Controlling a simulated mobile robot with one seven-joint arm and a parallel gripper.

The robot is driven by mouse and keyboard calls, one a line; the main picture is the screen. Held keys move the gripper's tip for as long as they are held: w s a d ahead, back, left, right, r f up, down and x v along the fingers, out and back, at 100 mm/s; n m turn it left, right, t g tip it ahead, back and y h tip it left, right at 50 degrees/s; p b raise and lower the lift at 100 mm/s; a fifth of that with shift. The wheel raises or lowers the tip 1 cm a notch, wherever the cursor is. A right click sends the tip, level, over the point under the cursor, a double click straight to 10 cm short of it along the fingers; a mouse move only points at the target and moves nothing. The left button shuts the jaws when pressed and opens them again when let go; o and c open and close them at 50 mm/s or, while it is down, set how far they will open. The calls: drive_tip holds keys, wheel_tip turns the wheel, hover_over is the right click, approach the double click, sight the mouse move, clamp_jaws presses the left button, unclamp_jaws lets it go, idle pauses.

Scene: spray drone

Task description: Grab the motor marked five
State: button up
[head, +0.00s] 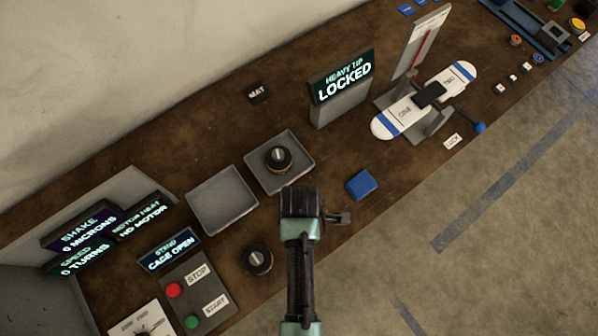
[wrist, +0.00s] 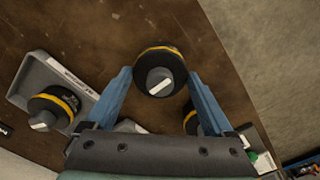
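In the wrist view, a black motor (wrist: 160,72) with a yellow band and a pale shaft stands between the tips of my gripper's (wrist: 160,78) two blue fingers. The fingers are spread wide, one on each side; I see no clear grip. In the head view my gripper (head: 305,205) hides this motor. A second motor (wrist: 52,108) sits in a grey tray, also seen in the head view (head: 279,158). A third motor (head: 258,258) stands on the bench and is partly hidden behind the right finger in the wrist view (wrist: 189,120). No number is legible on any motor.
Two grey trays (head: 222,200) lie side by side on the brown bench. A blue block (head: 361,184) lies right of my gripper. A STOP/START box (head: 196,292) stands front left. A LOCKED display (head: 342,88) and a white balance beam (head: 425,100) stand farther right.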

drive_tip(key=c, duration=1.2)
drive_tip(key=shift+r, duration=0.15)
